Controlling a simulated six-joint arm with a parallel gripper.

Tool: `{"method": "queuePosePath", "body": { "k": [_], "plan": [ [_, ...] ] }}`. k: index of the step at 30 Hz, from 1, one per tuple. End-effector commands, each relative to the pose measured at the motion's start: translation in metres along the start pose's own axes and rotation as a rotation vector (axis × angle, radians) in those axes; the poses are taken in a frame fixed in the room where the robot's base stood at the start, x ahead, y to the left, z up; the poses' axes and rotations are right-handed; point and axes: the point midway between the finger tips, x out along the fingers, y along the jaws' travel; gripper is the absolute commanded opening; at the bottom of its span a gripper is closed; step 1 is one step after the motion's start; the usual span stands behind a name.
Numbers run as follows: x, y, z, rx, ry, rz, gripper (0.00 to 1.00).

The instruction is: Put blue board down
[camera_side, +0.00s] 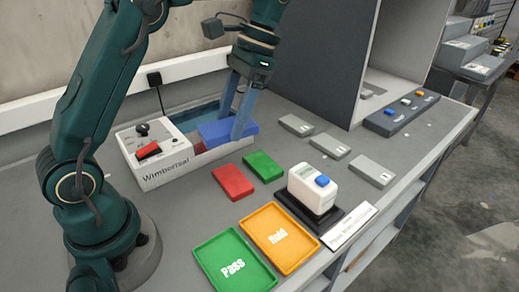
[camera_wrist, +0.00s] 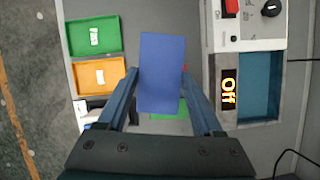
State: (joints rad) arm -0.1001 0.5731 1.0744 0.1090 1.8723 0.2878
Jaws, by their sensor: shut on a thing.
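The blue board (camera_side: 228,133) is a flat rectangular slab. My gripper (camera_side: 230,125) is shut on it, with one finger on each side. In the side view the board is above the bench by the right end of the white Wimborsal unit (camera_side: 166,171), in front of its teal basin (camera_side: 200,118); its exact height is hard to tell. In the wrist view the board (camera_wrist: 162,65) lies between the two fingers, left of the unit, whose display reads "Off". The board hides part of a red and a green board beneath it there.
A red board (camera_side: 233,181) and a green board (camera_side: 263,166) lie on the bench. In front are a green "Pass" tray (camera_side: 209,263) and an orange "Hold" tray (camera_side: 262,213), both empty. A white device (camera_side: 312,193) stands beside them. Several grey plates (camera_side: 330,146) lie to the right.

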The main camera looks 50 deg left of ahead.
Motion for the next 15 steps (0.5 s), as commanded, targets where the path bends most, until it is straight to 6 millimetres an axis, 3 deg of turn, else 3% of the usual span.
{"method": "queuePosePath", "body": {
  "k": [7,15],
  "plan": [
    [0.029,-0.011,0.001,0.399,-0.002,-0.165,0.12],
    [0.054,-0.012,0.015,0.856,0.000,-0.356,0.12]
  ]
}}
